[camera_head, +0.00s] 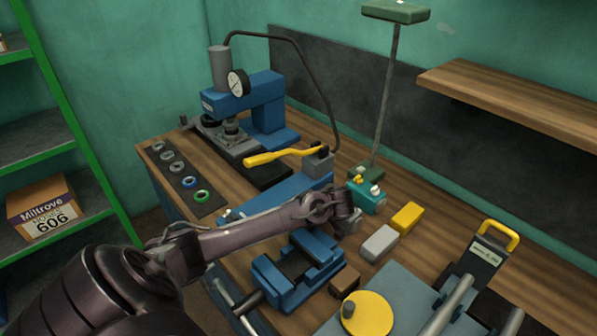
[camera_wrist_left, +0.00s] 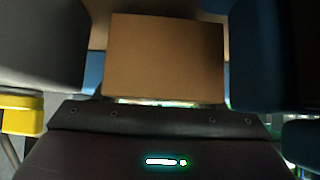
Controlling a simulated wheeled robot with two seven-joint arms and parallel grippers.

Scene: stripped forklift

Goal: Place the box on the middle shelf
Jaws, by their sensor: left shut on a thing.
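My left arm comes in from the lower left in the head view and reaches over the bench. Its end, with my left gripper (camera_head: 345,215), is above the bench behind the blue vise; the fingers are not clear there. In the left wrist view a plain brown box (camera_wrist_left: 165,58) shows just beyond the palm, between two dark finger shapes, and the gripper is shut on it. The arm hides the held box in the head view. The green shelf rack (camera_head: 85,148) stands at the far left, with several shelves. My right gripper is not in view.
A labelled cardboard box (camera_head: 44,212) sits on a lower rack shelf. The bench holds a blue press (camera_head: 250,105), a blue vise (camera_head: 275,280), a small brown block (camera_head: 345,281), a grey block (camera_head: 380,243) and a yellow block (camera_head: 407,217). A wooden wall shelf (camera_head: 510,100) is bare.

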